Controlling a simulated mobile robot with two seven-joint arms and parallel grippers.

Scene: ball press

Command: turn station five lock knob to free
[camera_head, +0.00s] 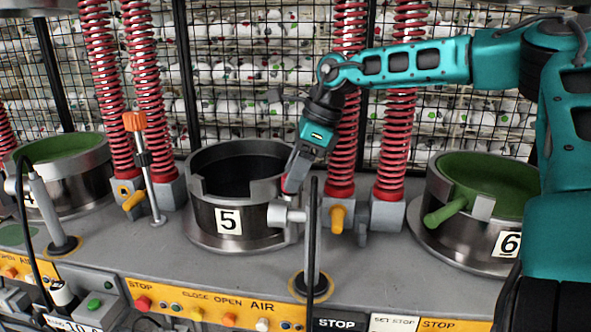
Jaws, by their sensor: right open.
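Station five is a metal cylinder (228,226) with a "5" label, a dark hollow inside and a raised rim. A light grey horizontal cylinder (287,214) on a post sits at its right side. A yellow knob (337,219) stands on a grey block just right of that, below the red springs. Another yellow knob (133,201) is left of the station. I cannot tell which part is the lock knob. My right gripper (291,186) points down at the station's right rim, just above the grey cylinder; it is open, and contact is unclear. My left gripper is not in view.
Station six (460,236), with a green top and handle, stands at the right; a green-topped station (65,190) is at the left. Red coil springs (347,110) and a wire mesh (240,80) stand behind. A thin dark rod (313,250) rises in front. Button panels (215,308) line the front.

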